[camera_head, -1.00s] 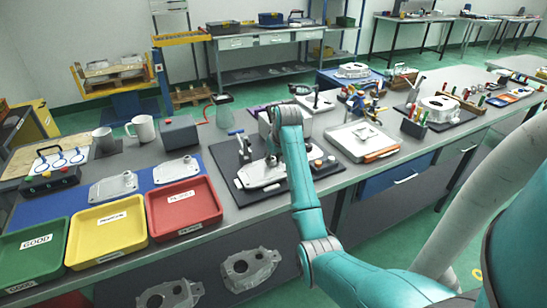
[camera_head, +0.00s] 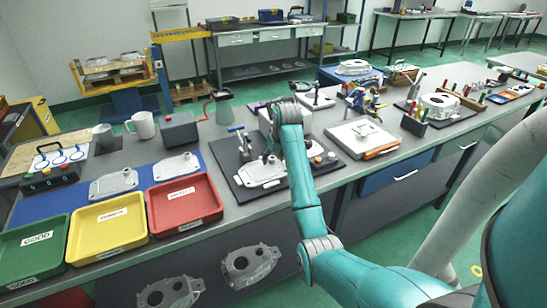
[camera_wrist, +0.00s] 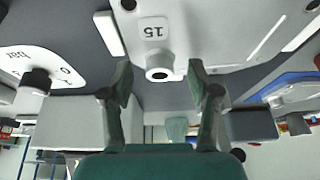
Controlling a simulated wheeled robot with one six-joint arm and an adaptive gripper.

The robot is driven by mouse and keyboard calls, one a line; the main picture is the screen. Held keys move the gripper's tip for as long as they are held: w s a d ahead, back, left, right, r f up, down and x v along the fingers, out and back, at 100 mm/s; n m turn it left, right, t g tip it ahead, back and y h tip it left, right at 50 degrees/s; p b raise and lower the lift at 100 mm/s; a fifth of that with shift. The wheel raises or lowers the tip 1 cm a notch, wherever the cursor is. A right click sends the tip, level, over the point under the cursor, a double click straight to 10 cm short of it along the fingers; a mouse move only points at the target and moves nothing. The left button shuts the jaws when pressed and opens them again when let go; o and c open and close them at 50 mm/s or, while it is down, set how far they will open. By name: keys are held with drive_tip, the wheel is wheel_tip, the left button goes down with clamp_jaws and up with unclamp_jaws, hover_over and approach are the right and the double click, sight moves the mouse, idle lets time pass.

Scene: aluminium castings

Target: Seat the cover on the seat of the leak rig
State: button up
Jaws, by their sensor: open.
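A light grey flat cover (camera_head: 262,172) lies on the black base of the leak rig (camera_head: 236,186), just left of my arm. In the wrist view the cover (camera_wrist: 205,35) fills the top, with a label reading 15 and a round boss with a hole. My gripper (camera_wrist: 160,85) is open, its two fingers either side of that boss and apart from it. In the head view the fingertips are hidden behind my arm. Whether the cover lies fully flat on its seat cannot be told.
Two more covers (camera_head: 113,182) (camera_head: 177,164) lie on the blue mat. Green (camera_head: 33,272), yellow (camera_head: 108,249) and red (camera_head: 186,227) trays stand at the front left. A white dial (camera_wrist: 40,65) is left of my fingers.

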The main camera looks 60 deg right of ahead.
drive_tip(key=v, duration=0.7)
drive_tip(key=shift+r, duration=0.1)
idle(0.5)
